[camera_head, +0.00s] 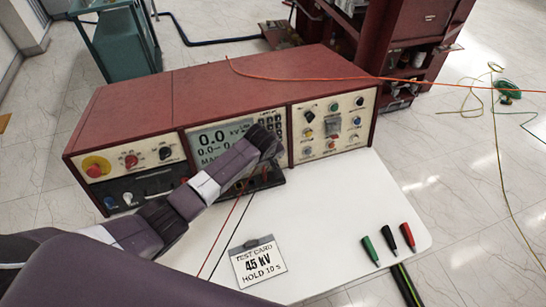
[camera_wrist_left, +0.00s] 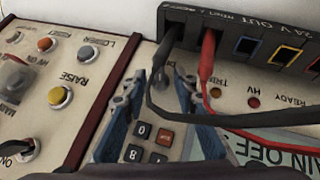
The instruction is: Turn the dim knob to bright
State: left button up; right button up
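The red console (camera_head: 190,85) has a middle panel with a lit display (camera_head: 218,141) and a keypad. My left gripper (camera_head: 268,139) is at this panel's right side, over the keypad area. In the left wrist view its two blue fingers (camera_wrist_left: 160,92) are apart, with keypad buttons (camera_wrist_left: 152,142) showing between them. A small dark shape (camera_wrist_left: 160,81) lies between the fingertips beside a partly covered label starting with D. It may be the dim knob, but its pointer and setting cannot be made out. I cannot tell whether the fingers touch it. My right gripper is not in view.
A black terminal box (camera_wrist_left: 240,45) with black and red leads (camera_wrist_left: 208,65) is close to the fingers. The right panel (camera_head: 332,125) has several knobs and buttons.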

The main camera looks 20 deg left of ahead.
pick_arm(q)
grip_shut()
jog(key=shift+d, duration=0.1)
jog(key=shift+w+m+g+y, duration=0.1)
jog(key=shift+m+g+y, duration=0.2)
jog(key=shift+d+m+g+y, duration=0.2)
jog(key=shift+m+g+y, duration=0.1)
jog(key=shift+y, duration=0.1)
jog(key=shift+w+d+f+m+g+y+b, duration=0.15)
jog(key=shift+m+g+y+b, duration=0.25)
jog(key=shift+g+y+b, duration=0.4)
jog(key=shift+w+m+y+b, duration=0.1)
jog(key=shift+m+y+b, duration=0.35)
jog(key=shift+b, duration=0.75)
jog(key=shift+g+y+b, duration=0.3)
jog(key=shift+y+b, duration=0.05)
jog(key=shift+b, duration=0.15)
